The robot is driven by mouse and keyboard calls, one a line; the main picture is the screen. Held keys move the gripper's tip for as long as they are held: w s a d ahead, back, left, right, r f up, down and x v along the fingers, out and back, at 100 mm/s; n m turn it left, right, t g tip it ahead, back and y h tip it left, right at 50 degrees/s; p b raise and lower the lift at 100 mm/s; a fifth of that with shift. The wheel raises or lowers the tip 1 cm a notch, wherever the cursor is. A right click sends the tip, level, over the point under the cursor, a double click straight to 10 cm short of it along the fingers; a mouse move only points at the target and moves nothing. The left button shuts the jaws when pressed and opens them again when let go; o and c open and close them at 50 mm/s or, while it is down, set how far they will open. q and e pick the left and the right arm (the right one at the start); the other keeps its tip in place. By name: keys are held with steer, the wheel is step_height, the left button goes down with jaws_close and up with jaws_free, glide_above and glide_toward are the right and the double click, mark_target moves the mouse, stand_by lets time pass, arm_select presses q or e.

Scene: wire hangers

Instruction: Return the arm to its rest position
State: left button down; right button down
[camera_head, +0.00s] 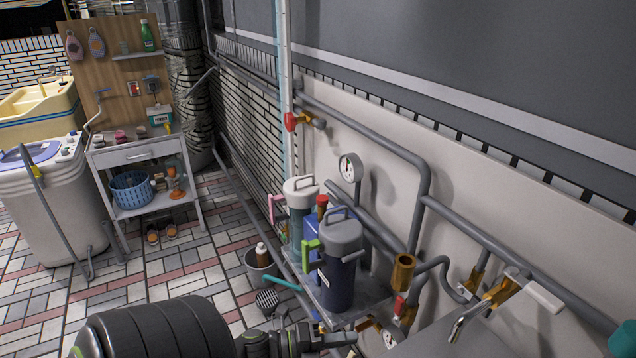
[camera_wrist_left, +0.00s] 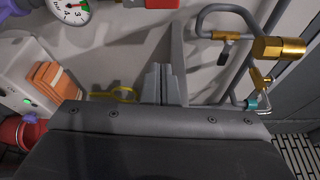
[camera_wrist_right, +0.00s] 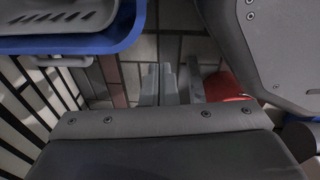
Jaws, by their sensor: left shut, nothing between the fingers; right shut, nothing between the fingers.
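My left arm comes in at the bottom of the head view, and its gripper (camera_head: 340,339) is low in the picture, near the front of the shelf with the dark canisters. In the left wrist view the two grey fingers (camera_wrist_left: 165,84) are together and empty, in front of a pale wall with pipes. In the right wrist view my right gripper's fingers (camera_wrist_right: 168,84) are also together and empty, above a tiled floor. I cannot make out the right gripper in the head view.
A dark blue canister (camera_head: 338,270) and a pale-lidded canister (camera_head: 299,205) stand on a narrow grey shelf (camera_head: 366,298). Pipes with a brass fitting (camera_head: 403,272) run along the wall. A grey bucket (camera_head: 258,272) is on the floor. A blue-rimmed tray (camera_wrist_right: 120,40) is near my right gripper.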

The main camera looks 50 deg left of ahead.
arm_select(q)
steer(key=v, duration=0.5)
steer(key=shift+s+a, duration=0.1)
steer(key=shift+s, duration=0.25)
